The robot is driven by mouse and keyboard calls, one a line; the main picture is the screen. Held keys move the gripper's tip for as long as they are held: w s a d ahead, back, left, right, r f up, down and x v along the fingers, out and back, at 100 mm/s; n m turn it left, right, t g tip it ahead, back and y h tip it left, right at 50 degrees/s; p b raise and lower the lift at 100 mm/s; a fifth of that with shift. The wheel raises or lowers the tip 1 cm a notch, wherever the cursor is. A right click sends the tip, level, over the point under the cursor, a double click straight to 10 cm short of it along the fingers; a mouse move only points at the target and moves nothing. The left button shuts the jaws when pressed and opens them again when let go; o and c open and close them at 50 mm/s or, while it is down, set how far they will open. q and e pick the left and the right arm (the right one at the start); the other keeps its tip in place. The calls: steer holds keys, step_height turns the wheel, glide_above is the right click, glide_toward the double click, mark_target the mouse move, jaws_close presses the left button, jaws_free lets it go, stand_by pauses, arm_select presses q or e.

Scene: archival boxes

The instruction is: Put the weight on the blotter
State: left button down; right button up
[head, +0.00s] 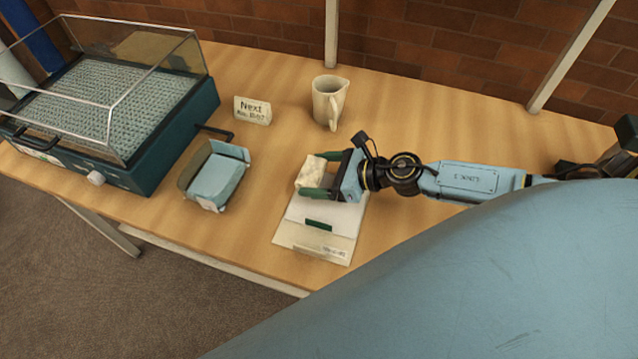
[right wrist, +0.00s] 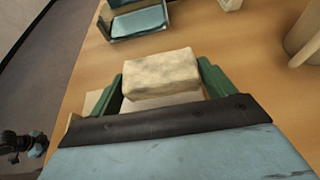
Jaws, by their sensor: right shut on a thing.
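The weight is a cream, mottled block (head: 311,174), and it also shows in the right wrist view (right wrist: 160,73). My right gripper (head: 322,176) is shut on it, with the green finger pads on its two sides (right wrist: 162,85). The pale flat sheet (head: 345,213), which looks like the blotter, lies just under and in front of the gripper. The gripper and block hide its far part. The gap between block and sheet is hard to judge. A cream flap with a dark green strip lies at the sheet's near end.
A blue-lined tray (head: 217,176) stands to the left. A card sign (head: 252,111) and a cream jug (head: 328,102) stand behind. A teal case with a clear cover (head: 150,130) fills the table's left end. Wood between tray and sheet is clear.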

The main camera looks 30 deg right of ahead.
mark_target(319, 184)
step_height(319, 184, down, 3)
steer(key=shift+r+b, duration=0.1)
steer(key=shift+b, duration=0.55)
steer(key=shift+f, duration=0.2)
steer(key=shift+r, duration=0.1)
steer(key=shift+f, duration=0.2)
steer(key=o, duration=0.8)
steer(key=shift+f, duration=0.1)
steer(key=o, duration=0.4)
arm_select(q)
steer(key=shift+w+d+f, duration=0.1)
steer(key=shift+w+f, duration=0.65)
steer(key=shift+f, duration=0.2)
